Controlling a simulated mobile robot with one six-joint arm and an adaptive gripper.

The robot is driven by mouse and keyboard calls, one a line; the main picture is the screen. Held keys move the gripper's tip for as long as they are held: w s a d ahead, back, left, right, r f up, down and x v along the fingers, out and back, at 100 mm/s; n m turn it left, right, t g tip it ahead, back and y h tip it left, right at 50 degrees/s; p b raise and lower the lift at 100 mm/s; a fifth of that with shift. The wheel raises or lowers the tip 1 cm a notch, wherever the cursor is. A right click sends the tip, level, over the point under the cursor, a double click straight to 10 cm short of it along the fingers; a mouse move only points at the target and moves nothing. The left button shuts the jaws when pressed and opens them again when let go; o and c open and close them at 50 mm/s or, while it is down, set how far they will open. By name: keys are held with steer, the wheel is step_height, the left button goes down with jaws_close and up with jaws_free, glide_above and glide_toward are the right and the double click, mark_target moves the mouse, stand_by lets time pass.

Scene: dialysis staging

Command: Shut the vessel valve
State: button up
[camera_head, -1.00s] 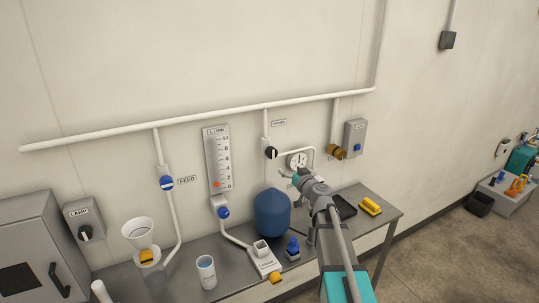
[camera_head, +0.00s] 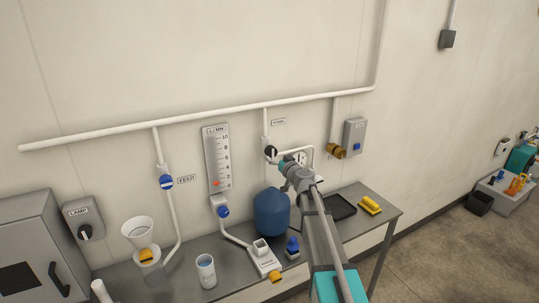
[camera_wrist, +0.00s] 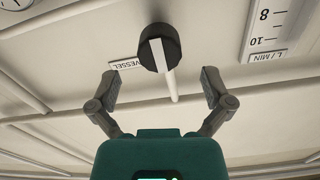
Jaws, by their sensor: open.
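The vessel valve (camera_head: 271,151) is a black knob with a white stripe on the wall pipe, below the VESSEL label (camera_head: 279,121). In the wrist view the knob (camera_wrist: 160,48) is at upper centre, its stripe roughly in line with the white pipe beside it. The label (camera_wrist: 125,65) reads upside down there. My gripper (camera_wrist: 160,88) is open and empty, its two fingers spread to either side below the knob in that picture, apart from it. In the head view my gripper (camera_head: 284,164) is close to the knob and partly hides the area below it.
The round gauge (camera_head: 300,157) is just right of my gripper. The flow scale (camera_head: 217,160) stands to the left, its red marker low. The blue vessel (camera_head: 271,212) is below on the bench (camera_head: 225,285). A brass fitting (camera_head: 337,152) is further right.

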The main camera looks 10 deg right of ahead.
mark_target(273, 154)
steer(key=shift+x, duration=2.2)
